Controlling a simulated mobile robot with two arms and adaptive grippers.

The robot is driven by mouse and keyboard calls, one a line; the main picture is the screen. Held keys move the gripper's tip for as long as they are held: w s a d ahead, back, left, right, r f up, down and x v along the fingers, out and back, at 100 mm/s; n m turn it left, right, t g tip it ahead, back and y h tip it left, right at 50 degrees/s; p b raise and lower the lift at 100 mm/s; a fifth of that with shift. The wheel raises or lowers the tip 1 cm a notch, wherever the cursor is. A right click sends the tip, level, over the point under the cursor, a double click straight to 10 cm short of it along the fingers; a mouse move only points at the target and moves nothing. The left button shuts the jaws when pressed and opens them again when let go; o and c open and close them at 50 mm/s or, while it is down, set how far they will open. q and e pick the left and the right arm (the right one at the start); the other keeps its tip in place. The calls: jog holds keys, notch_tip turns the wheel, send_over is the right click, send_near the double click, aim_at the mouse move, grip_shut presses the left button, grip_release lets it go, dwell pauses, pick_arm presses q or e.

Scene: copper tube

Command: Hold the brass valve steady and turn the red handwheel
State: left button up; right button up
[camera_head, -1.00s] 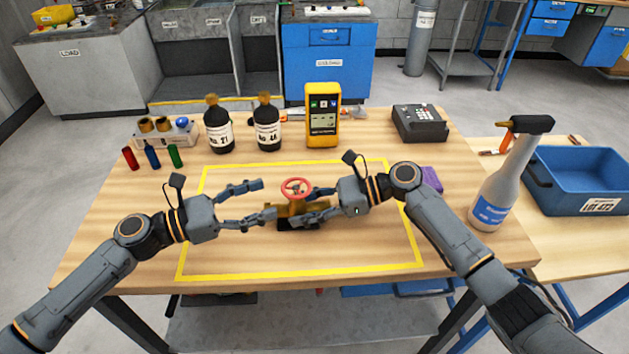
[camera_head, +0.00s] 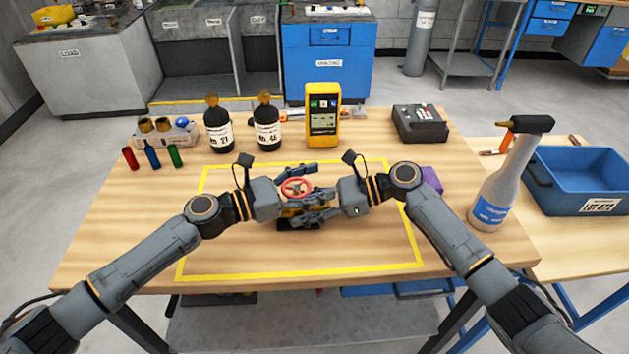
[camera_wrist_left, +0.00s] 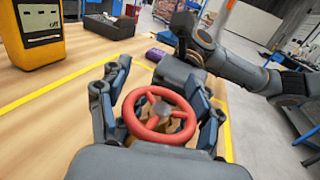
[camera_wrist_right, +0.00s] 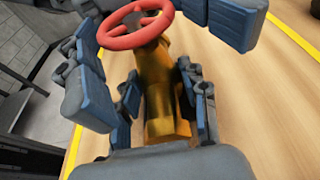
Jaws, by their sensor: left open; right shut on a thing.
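The brass valve (camera_wrist_right: 160,95) stands inside the yellow outline on the table, its red handwheel (camera_head: 296,188) on top. My right gripper (camera_wrist_right: 157,108) is shut on the valve's brass body from the right. My left gripper (camera_wrist_left: 157,108) is open, with its fingers on both sides of the red handwheel. In the left wrist view the wheel (camera_wrist_left: 160,115) lies between the fingers; I cannot tell whether they touch it. In the head view the fingers of both grippers hide most of the brass body.
Two dark bottles (camera_head: 267,128) and a yellow meter (camera_head: 322,115) stand behind the yellow outline (camera_head: 300,273). A spray bottle (camera_head: 497,190) and a blue bin (camera_head: 580,180) are at the right. Colored small cylinders (camera_head: 152,157) are at the left. The table front is clear.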

pick_arm(q)
jog(key=c, duration=1)
jog(key=shift+c, duration=0.3)
jog(key=shift+a, duration=0.1)
jog(key=shift+c, duration=0.8)
